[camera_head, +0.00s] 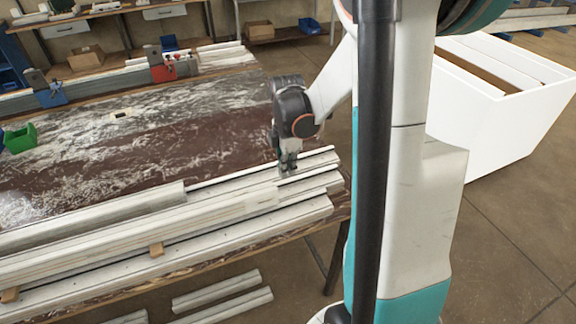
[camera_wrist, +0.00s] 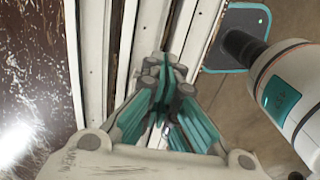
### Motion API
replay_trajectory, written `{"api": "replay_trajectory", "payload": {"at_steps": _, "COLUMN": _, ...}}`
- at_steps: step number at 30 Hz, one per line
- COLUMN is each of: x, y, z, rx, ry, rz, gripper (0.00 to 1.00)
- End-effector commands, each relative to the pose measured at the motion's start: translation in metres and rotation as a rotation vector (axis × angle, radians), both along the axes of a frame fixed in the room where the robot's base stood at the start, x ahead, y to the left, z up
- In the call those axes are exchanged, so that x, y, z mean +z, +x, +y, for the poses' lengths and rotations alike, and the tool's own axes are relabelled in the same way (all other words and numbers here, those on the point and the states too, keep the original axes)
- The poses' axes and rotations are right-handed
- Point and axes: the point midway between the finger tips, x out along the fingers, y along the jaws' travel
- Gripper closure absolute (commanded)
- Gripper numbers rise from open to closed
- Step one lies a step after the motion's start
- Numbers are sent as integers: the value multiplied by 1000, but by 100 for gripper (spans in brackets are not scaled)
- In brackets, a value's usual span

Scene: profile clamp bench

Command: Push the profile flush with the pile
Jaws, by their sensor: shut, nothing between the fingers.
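A pile of long whitish profiles (camera_head: 200,240) lies along the front of the worn bench, and their right ends are staggered. The upper profile with a pale label (camera_head: 230,203) ends short of the lower ones (camera_head: 318,208). A greyer profile (camera_head: 120,208) behind it ends further left. My gripper (camera_head: 288,171) points down over the right part of the pile, close beyond the labelled profile's end; I cannot tell if it touches. In the wrist view my gripper (camera_wrist: 165,68) has its teal fingers together and empty, with profiles (camera_wrist: 125,45) running beneath; the fingers hide part of them.
A white box (camera_head: 500,110) stands on the floor at right. The bench middle is mostly clear.

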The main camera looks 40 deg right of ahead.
Motion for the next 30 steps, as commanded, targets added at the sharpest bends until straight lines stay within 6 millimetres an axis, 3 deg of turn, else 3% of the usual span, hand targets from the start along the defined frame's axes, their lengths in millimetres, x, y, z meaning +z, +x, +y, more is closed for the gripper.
{"api": "replay_trajectory", "payload": {"at_steps": 23, "x": -55, "y": 0, "z": 0, "rx": 0, "ry": 0, "rz": 0, "gripper": 100}}
{"api": "replay_trajectory", "payload": {"at_steps": 30, "x": -54, "y": 4, "z": 15, "rx": 2, "ry": 0, "rz": 0, "gripper": 100}}
